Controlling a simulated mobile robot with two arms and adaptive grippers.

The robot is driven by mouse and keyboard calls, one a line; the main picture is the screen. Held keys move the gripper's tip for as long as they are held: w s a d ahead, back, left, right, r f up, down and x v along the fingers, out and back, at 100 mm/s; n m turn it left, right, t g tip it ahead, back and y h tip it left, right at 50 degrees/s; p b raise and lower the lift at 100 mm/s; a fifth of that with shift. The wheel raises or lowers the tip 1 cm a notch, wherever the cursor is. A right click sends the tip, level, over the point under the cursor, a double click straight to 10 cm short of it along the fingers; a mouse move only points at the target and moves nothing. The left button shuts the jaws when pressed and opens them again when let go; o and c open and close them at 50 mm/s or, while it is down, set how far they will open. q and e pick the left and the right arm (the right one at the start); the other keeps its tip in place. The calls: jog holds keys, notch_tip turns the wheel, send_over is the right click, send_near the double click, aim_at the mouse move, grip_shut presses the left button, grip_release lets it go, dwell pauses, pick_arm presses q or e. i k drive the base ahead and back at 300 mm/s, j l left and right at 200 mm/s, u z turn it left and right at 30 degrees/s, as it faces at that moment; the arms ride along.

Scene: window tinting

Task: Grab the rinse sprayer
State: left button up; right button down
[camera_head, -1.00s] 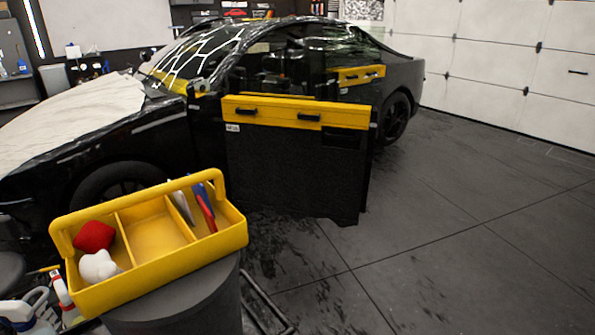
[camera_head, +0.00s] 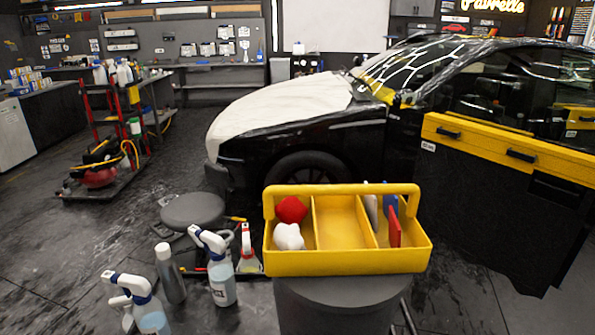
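Several spray bottles stand low at the left of the yellow tote. A white one with a blue and white trigger head (camera_head: 221,284) is upright nearest the middle. A similar one (camera_head: 152,318) is at the bottom edge, partly cut off. A smaller bottle with a red and white trigger (camera_head: 248,262) stands close to the tote, partly hidden. A grey bottle with a pale cap (camera_head: 171,278) stands between them. I cannot read the labels, so I cannot tell which is the rinse sprayer. Neither of my grippers is in view.
The yellow tote (camera_head: 345,262), holding a red cloth, a white cloth and flat tools, sits on a dark round drum (camera_head: 345,305).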

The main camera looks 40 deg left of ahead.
aim_at(221, 271)
jog(key=u, duration=1.65)
jog(key=j+z, duration=0.2)
jog(key=z, duration=0.5)
jog(key=j+z, duration=0.2)
jog(key=j, duration=0.25)
jog(key=j+z, duration=0.2)
jog(key=j, duration=0.2)
jog(key=k+j+z, duration=0.15)
jog(key=j, duration=0.25)
jog(key=k+j+z, duration=0.2)
jog(key=j, duration=0.2)
jog(key=j+z, duration=0.2)
jog(key=j, duration=0.25)
jog(key=k+j, duration=0.15)
jog(key=j, duration=0.2)
jog(key=k+j, duration=0.15)
jog(key=j, duration=0.2)
jog(key=k+j, duration=0.15)
jog(key=j, duration=0.25)
jog(key=k+j, duration=0.1)
jog(key=j, duration=0.25)
jog(key=k+j, duration=0.15)
jog(key=j, duration=0.2)
jog(key=z, duration=0.05)
